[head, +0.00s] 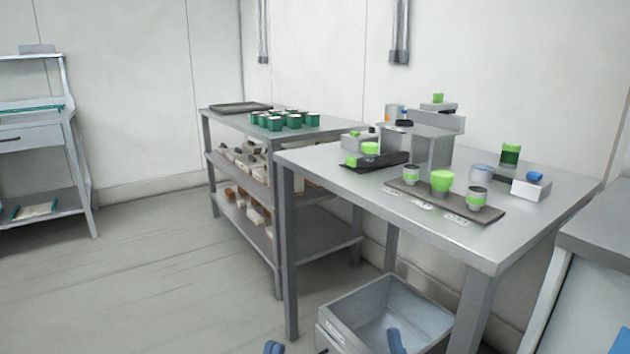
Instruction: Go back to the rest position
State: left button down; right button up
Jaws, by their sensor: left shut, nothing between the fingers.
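My left gripper (273,347) shows only as blue fingertips at the bottom edge, left of the grey crate. It is shut and empty, low in front of the tables and touching nothing that I can see. Another blue tip (396,341), which looks like my right gripper, shows at the bottom edge in front of the crate's inside. Too little of it shows to tell whether it is open or shut. Both arms are out of the picture below.
A grey table (540,205) on the right holds a dark mat (408,188) with several green-banded cups. An open grey crate (345,308) stands below its front edge. Behind is a shelf rack (235,124) with green containers. The floor (150,290) at left is clear.

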pick_arm(q)
jog(key=w+a+f+n+g+y+p, duration=0.1)
jog(key=w+f+g+y+p, duration=0.6)
jog(key=g+p, duration=0.65)
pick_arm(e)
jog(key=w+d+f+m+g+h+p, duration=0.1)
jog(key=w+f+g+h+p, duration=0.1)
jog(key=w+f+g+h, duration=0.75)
pick_arm(q)
jog(key=s+a+f+g+y+p, duration=0.1)
jog(key=s+a+f+g+p, duration=0.2)
jog(key=s, duration=0.6)
jog(key=s+a+f+g+y+p, duration=0.1)
jog(key=s+a+f+g+p, duration=0.2)
jog(key=s+g+p, duration=0.5)
jog(key=shift+s+a+f+n+p, duration=0.35)
jog(key=shift+s+a+p, duration=0.3)
jog(key=shift+p, duration=0.55)
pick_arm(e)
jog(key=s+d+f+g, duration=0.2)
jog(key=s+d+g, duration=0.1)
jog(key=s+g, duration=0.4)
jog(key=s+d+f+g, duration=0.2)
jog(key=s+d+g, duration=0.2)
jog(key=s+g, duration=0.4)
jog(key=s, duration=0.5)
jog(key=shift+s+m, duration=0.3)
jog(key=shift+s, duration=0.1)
